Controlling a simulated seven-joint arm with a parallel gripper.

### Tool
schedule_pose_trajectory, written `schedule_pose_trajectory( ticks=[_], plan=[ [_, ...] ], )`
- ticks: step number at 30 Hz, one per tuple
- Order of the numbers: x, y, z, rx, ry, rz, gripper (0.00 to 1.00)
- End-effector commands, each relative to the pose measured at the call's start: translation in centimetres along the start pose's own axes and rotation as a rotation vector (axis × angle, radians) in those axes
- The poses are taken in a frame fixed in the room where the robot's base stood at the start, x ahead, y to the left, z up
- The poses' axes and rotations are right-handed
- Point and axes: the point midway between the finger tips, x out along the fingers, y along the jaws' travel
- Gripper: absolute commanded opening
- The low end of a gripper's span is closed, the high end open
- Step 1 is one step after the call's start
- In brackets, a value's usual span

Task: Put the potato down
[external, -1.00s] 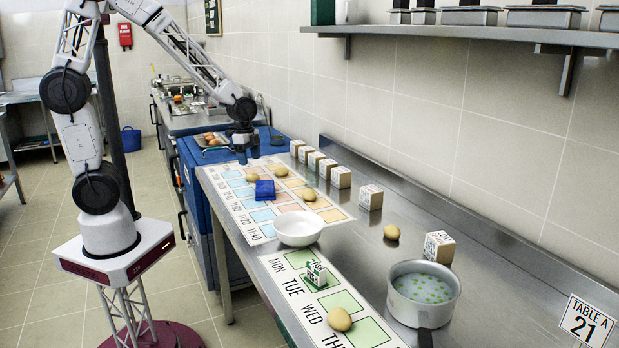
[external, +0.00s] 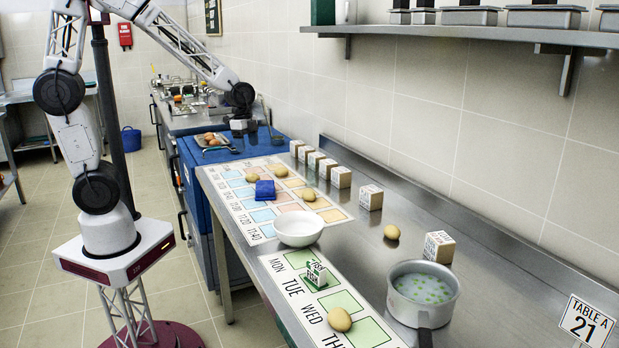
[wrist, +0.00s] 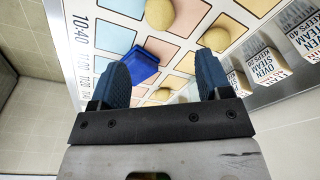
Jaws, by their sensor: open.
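Several potatoes lie on the work table. Two rest near the top of the coloured time chart (external: 262,214), a left one (external: 252,177) and a right one (external: 278,170). Another potato (external: 309,194) lies lower on the chart. One potato (external: 391,232) is on bare steel, and one (external: 340,319) is on the green day chart. My gripper (external: 238,131) is beyond the chart's far end, raised and apart from the potatoes. In the wrist view my gripper (wrist: 166,80) is open, with nothing held between its blue fingers. Large potatoes (wrist: 160,13) show past the fingers.
A blue object (external: 265,190) lies on the time chart. A white bowl (external: 299,229) and a pot (external: 423,292) stand nearer the camera. Several labelled blocks (external: 340,177) line the wall side. A tray with round brown items (external: 211,139) sits at the far end.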

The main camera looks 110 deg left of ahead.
Motion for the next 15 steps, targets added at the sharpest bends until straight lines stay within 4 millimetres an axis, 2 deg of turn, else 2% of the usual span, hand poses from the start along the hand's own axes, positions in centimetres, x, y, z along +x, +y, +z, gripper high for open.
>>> schedule_pose_trajectory(
  ticks=[8, 11, 15],
  plan=[
    [-0.2, 0.4, -0.2, 0.000, 0.001, -0.001, 0.71],
    [-0.6, 1.2, -0.6, 0.000, 0.002, -0.003, 0.71],
    [-1.5, 3.3, -1.5, -0.005, 0.005, -0.007, 0.71]
  ],
)
